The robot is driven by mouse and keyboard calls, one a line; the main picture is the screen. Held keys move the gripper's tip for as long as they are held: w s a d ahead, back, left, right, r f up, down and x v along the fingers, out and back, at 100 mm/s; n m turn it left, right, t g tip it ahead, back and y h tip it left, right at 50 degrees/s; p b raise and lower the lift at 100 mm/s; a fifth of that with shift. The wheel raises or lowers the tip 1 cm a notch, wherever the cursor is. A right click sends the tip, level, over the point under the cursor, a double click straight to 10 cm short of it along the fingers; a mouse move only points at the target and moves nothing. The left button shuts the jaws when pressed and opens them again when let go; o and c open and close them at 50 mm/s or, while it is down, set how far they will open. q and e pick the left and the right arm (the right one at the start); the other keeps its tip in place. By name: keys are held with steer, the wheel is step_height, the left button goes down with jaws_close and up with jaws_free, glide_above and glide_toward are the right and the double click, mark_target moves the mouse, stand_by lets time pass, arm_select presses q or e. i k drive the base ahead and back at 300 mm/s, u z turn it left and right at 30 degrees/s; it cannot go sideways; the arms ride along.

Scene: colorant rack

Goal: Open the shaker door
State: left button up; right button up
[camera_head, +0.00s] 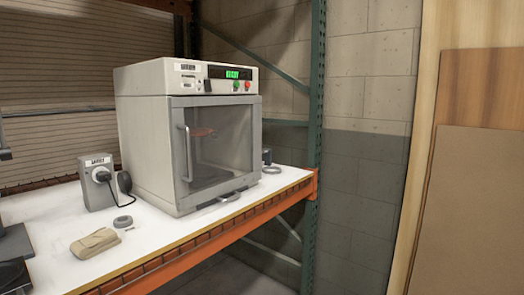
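The shaker (145,130) is a pale grey box-shaped machine standing on a white shelf. Its front door (222,140) has a dark window in a grey frame and looks shut. A vertical bar handle (187,153) runs down the left side of the door. Through the window a reddish round part shows inside. A green lit display (238,74) and a few small buttons sit on the panel above the door. Neither of my grippers is in view.
The white shelf (150,235) has an orange front beam (220,243). A grey switch box (97,182) with a black plug stands left of the shaker. Wooden boards (470,210) lean at the right.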

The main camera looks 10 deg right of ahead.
mark_target(185, 201)
steer(key=u, duration=0.55)
steer(key=k, duration=0.65)
steer(key=z, duration=0.05)
steer(key=i, duration=0.55)
steer(key=z, duration=0.55)
steer(key=i, duration=1.4)
steer(key=u, duration=0.85)
